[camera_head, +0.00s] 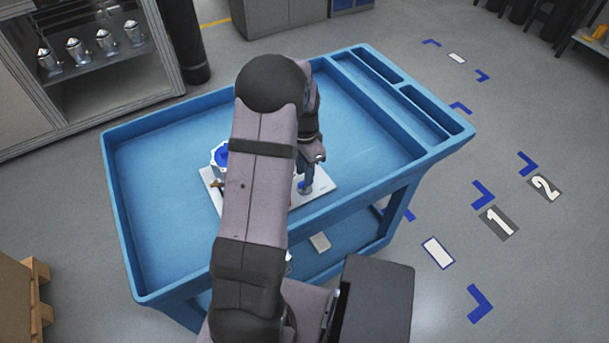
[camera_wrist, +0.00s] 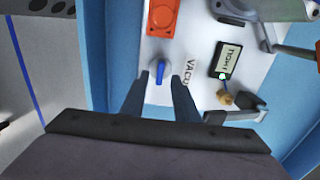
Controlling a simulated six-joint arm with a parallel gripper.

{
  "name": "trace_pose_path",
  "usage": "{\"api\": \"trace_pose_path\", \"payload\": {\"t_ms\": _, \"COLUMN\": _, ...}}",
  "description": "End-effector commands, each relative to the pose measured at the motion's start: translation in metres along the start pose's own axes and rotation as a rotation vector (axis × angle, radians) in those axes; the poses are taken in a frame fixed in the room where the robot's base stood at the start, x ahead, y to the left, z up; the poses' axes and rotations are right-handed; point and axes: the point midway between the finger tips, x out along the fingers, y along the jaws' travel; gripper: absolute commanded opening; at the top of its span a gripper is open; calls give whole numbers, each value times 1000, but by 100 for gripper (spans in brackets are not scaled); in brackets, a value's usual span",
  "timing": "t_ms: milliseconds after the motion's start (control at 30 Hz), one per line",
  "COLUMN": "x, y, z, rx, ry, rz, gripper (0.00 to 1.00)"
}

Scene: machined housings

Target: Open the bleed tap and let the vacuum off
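A blue tap knob (camera_wrist: 158,68) on a round pale base sits on a white plate (camera_wrist: 146,52) in the wrist view. A printed label starting "VACU" (camera_wrist: 188,71) lies just right of it. My gripper (camera_wrist: 158,82) is open, with its two fingers apart on either side of the knob's near edge; whether they touch it I cannot tell. In the head view my arm hides much of the white plate (camera_head: 322,188), and a small blue part (camera_head: 305,187) shows below my gripper.
The plate stands in a blue cart tray (camera_head: 160,170) with raised rims. The tray's left side is clear.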

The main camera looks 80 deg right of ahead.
Motion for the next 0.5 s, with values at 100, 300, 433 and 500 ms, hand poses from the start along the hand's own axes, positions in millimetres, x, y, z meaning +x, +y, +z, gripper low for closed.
{"api": "trace_pose_path", "payload": {"t_ms": 100, "x": 14, "y": 1, "z": 1, "rx": -1, "ry": -2, "rz": 3, "gripper": 28}}
{"api": "trace_pose_path", "payload": {"t_ms": 300, "x": 27, "y": 0, "z": 0, "rx": -1, "ry": 0, "rz": 1, "gripper": 28}}
{"api": "trace_pose_path", "payload": {"t_ms": 433, "x": 29, "y": 0, "z": 0, "rx": -1, "ry": 1, "rz": -1, "gripper": 28}}
{"api": "trace_pose_path", "payload": {"t_ms": 500, "x": 29, "y": 0, "z": 0, "rx": -1, "ry": 1, "rz": -1, "gripper": 28}}
